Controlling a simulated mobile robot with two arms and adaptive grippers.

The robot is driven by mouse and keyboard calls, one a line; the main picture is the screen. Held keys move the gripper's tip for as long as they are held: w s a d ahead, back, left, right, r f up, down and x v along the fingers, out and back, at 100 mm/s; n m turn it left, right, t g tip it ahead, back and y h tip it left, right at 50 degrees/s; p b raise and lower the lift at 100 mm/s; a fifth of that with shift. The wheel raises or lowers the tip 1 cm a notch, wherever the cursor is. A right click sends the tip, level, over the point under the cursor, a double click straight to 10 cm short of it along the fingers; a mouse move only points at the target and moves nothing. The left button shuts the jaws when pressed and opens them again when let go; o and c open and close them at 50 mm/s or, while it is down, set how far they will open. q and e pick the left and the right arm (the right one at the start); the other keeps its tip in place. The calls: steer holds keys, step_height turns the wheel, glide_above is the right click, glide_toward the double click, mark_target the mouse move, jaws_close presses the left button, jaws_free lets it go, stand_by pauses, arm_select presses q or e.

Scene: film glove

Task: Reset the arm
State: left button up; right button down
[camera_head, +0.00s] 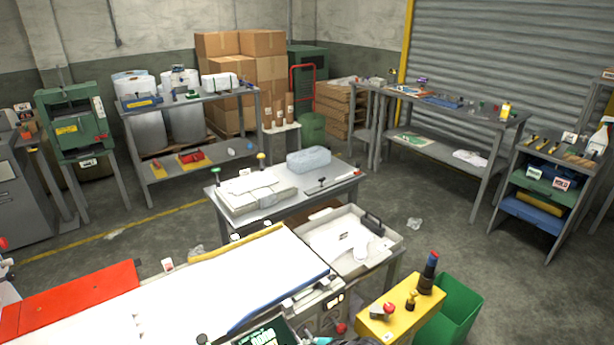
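Neither of my grippers shows clearly in the head view. A dark shape with a bit of teal is cut off at the bottom edge, and I cannot tell what it is. A long work surface with white film (215,285) lies in front, with a red panel (70,300) at its left. A shallow tray (390,247) to its right holds a white, glove-like piece (352,243) and a dark-handled item (373,223).
A yellow box (375,322) with knobs and a green bin (458,305) stand at the front right. A grey table (300,197) stands behind the tray. Shelves, a green press (75,125) and cardboard boxes (218,45) line the back. Open floor lies at right.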

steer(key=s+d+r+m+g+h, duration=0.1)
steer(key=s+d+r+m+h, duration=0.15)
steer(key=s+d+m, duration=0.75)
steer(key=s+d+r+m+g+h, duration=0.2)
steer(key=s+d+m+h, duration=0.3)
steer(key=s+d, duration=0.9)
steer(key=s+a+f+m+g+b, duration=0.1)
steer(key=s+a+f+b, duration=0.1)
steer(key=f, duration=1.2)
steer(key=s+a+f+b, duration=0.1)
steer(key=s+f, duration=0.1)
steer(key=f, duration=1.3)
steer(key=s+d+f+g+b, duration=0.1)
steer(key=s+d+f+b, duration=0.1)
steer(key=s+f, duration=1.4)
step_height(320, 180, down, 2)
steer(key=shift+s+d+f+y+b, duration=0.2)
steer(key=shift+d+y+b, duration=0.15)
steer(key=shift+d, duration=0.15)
